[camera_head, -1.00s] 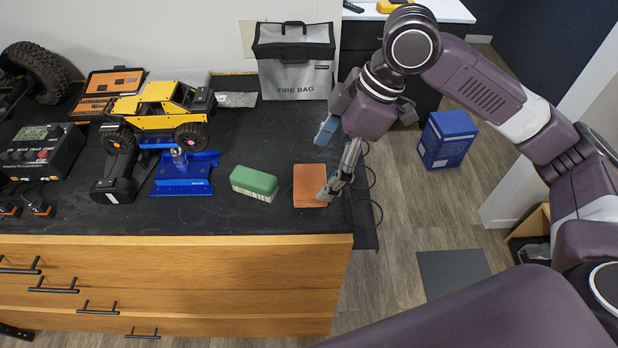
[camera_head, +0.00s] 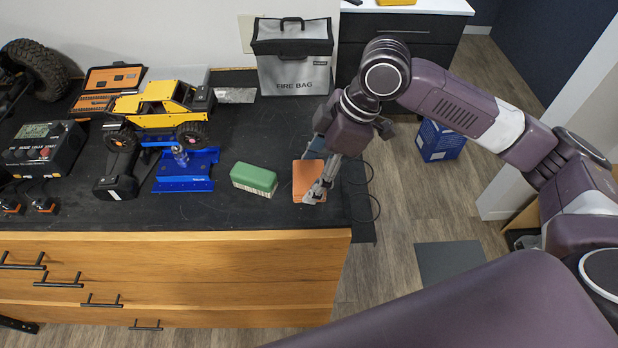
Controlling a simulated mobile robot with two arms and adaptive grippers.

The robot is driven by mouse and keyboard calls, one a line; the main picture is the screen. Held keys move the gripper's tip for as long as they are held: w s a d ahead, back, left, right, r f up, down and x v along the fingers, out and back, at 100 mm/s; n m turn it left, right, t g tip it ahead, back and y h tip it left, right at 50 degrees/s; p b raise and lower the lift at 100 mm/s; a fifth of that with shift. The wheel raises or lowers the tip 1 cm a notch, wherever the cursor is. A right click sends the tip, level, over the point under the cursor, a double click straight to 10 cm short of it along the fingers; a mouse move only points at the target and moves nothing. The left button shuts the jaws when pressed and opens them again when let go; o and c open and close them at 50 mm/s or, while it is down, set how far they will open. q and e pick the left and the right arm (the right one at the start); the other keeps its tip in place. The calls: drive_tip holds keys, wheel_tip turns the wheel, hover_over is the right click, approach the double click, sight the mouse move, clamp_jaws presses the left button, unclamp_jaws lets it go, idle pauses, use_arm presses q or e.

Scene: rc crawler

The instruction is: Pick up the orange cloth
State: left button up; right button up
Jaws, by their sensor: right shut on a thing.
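The orange cloth (camera_head: 303,178) is a small folded rectangle on the black bench top, near its front right corner. My right gripper (camera_head: 314,190) comes down over the cloth's right side from above. Its fingers are shut on the cloth, and they hide part of the cloth's right half. The cloth appears to lie on the mat still; I cannot tell any gap under it. My left gripper is not in view.
A green brush-like block (camera_head: 254,178) lies just left of the cloth. Further left are a blue stand (camera_head: 183,178), a yellow crawler (camera_head: 160,105) and a black controller (camera_head: 122,170). A grey fire bag (camera_head: 293,60) stands behind. The bench's right edge is close.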

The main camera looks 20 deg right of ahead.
sight(313, 176)
drive_tip(key=shift+r, duration=0.55)
wheel_tip(313, 176, up, 19)
drive_tip(key=b, duration=0.2)
drive_tip(key=o, duration=0.4)
drive_tip(key=shift+c, duration=0.2)
drive_tip(key=c, duration=0.3)
drive_tip(key=shift+c, duration=0.2)
